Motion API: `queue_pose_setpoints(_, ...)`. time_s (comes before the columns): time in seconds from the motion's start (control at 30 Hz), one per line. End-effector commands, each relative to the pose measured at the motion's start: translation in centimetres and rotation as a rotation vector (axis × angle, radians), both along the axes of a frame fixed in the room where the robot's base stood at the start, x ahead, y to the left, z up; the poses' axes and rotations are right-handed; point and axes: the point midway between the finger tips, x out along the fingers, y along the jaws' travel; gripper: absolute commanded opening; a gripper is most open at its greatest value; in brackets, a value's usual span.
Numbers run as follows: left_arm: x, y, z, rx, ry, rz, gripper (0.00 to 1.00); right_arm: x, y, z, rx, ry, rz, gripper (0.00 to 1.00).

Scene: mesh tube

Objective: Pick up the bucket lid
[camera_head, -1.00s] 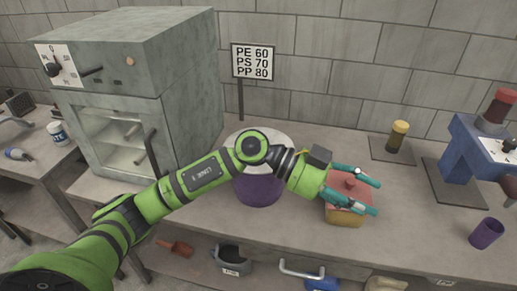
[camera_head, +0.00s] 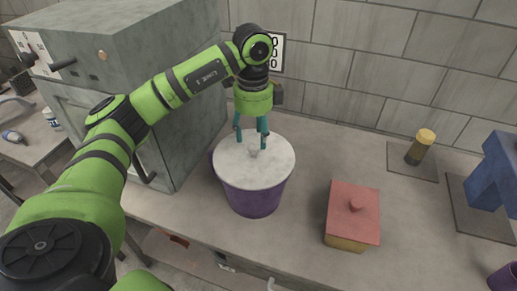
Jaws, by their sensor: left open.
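The bucket lid (camera_head: 270,172) is a pale, round disc with a small knob (camera_head: 254,153) at its middle. It lies on top of a purple bucket (camera_head: 254,199) that stands on the bench. My left gripper (camera_head: 253,147) points straight down over the lid, its teal fingers open on either side of the knob, with the tips close to the lid. I cannot tell whether they touch it. My right gripper does not show.
A red-lidded yellow box (camera_head: 352,217) stands right of the bucket. A grey oven (camera_head: 158,60) stands close on the left. A yellow-capped bottle (camera_head: 420,147) and blue device (camera_head: 497,172) are farther right. The bench between bucket and box is clear.

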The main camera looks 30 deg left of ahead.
Motion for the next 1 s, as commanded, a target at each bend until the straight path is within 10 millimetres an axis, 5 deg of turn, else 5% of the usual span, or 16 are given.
queue_pose_setpoints(0.1,0.0,0.2,-1.2,0.001,0.005,-0.001,0.56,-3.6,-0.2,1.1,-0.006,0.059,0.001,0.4)
queue_pose_setpoints(0.23,0.2,0.3,-3.3,0.001,0.005,-0.002,0.56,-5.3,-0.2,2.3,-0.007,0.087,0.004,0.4)
queue_pose_setpoints(0.63,0.3,0.2,-5.3,-0.002,-0.001,-0.004,0.56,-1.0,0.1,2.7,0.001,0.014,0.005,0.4)
queue_pose_setpoints(0.8,0.3,0.2,-5.3,-0.002,-0.001,-0.004,0.0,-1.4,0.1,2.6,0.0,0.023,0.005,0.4)
queue_pose_setpoints(1.0,0.3,0.2,-5.3,-0.002,-0.001,-0.004,0.0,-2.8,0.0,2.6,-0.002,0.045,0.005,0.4)
